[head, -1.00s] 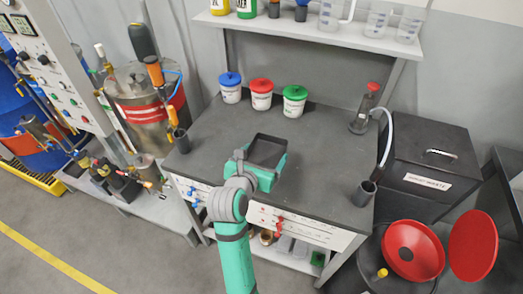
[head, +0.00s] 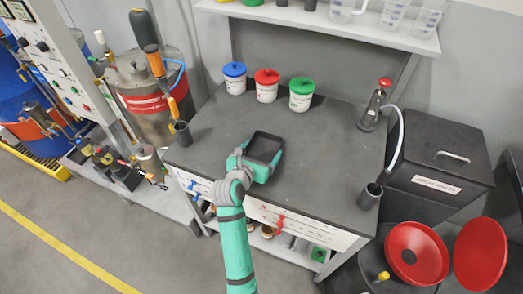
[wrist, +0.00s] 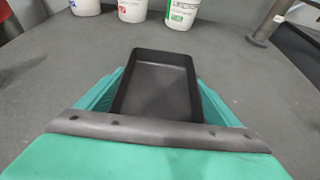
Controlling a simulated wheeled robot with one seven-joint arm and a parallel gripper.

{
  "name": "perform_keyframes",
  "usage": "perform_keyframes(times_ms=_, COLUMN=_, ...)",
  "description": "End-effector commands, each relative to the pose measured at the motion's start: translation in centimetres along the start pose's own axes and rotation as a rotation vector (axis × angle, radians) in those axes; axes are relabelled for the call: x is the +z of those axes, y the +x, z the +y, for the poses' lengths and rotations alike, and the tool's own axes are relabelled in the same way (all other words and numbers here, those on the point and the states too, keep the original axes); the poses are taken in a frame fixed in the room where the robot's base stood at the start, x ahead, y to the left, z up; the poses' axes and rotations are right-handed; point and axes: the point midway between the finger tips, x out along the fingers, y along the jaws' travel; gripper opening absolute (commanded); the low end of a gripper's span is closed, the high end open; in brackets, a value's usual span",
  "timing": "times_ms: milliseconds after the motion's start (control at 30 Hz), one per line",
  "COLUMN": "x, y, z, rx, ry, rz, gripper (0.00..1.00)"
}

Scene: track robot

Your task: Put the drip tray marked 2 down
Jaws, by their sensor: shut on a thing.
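The drip tray (head: 265,148) is a black, open, rectangular tray, and it looks empty. It also shows in the wrist view (wrist: 157,86), level between the green jaws. My gripper (head: 262,160) is shut on the tray, with one jaw along each side. The tray is over the front middle of the dark grey workbench top (head: 320,165). I cannot tell whether its underside touches the bench. No number 2 can be read on it in these views.
Blue-, red- and green-lidded white tubs (head: 267,88) stand at the back of the bench. A red-topped dispenser (head: 373,108) stands at the right rear. Dark cups stand at the left edge (head: 182,133) and right front (head: 370,195). Bench space right of the tray is clear.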

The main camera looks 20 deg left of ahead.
Motion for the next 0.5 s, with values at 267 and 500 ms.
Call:
perform_keyframes(times_ms=267, x=-0.17, y=0.19, z=-0.38, rx=-0.005, ry=0.002, rz=-0.001, gripper=0.58)
perform_keyframes(times_ms=500, x=-0.42, y=0.16, z=0.01, rx=0.000, ry=0.000, rz=0.000, gripper=1.00)
